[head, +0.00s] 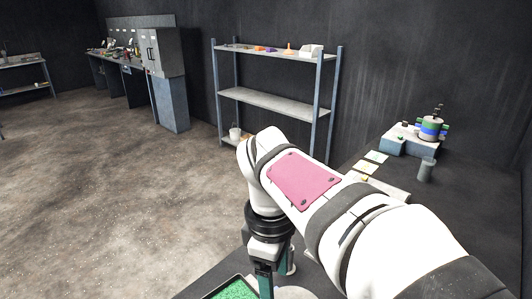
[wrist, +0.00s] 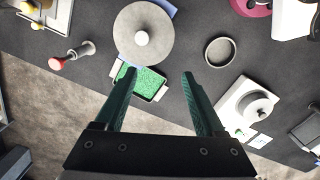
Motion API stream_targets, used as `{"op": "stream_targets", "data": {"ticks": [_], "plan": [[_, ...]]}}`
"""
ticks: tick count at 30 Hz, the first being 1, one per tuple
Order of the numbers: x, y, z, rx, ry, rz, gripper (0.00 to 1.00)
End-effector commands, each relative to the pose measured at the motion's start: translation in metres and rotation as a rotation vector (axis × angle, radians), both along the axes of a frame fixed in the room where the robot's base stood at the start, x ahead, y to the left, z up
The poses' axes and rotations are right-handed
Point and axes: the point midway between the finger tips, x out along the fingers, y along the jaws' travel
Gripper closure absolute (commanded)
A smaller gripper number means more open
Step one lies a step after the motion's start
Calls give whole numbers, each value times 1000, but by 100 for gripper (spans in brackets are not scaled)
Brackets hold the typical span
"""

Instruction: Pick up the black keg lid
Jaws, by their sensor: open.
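In the wrist view, a round dark-rimmed piece (wrist: 207,56) lies flat on the dark table, right of my gripper (wrist: 158,74). It may be the black keg lid, but I cannot tell for sure. A large grey disc with a pale knob (wrist: 128,22) lies ahead of the fingers, and a grey knobbed round piece (wrist: 257,104) sits on a white base at right. My gripper is open, with nothing between its fingertips. In the head view my gripper (head: 265,284) points down at the bottom edge, and my arm hides much of the table.
A tray of green granules (wrist: 163,93) lies below and between the fingers, partly under the disc. In the head view, a grey cylinder (head: 425,171) and a stacked green-blue device (head: 430,128) stand at right. Shelves (head: 270,101) stand behind.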

Motion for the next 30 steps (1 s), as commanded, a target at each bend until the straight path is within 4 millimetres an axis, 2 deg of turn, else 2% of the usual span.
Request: {"op": "stream_targets", "data": {"ticks": [1,3,5,8,12,15,20,27,30], "plan": [[14,-22,12,22,-3,-161,29],[24,-42,24,46,-3,-323,29],[27,-50,26,57,-1,-390,29],[26,-51,7,58,4,-408,29],[26,-50,-36,57,5,-403,29],[26,-50,-59,57,3,-401,29],[27,-48,-80,58,1,-399,29],[28,-42,-123,58,1,-399,29],[29,-42,-128,58,-2,-399,29]]}}
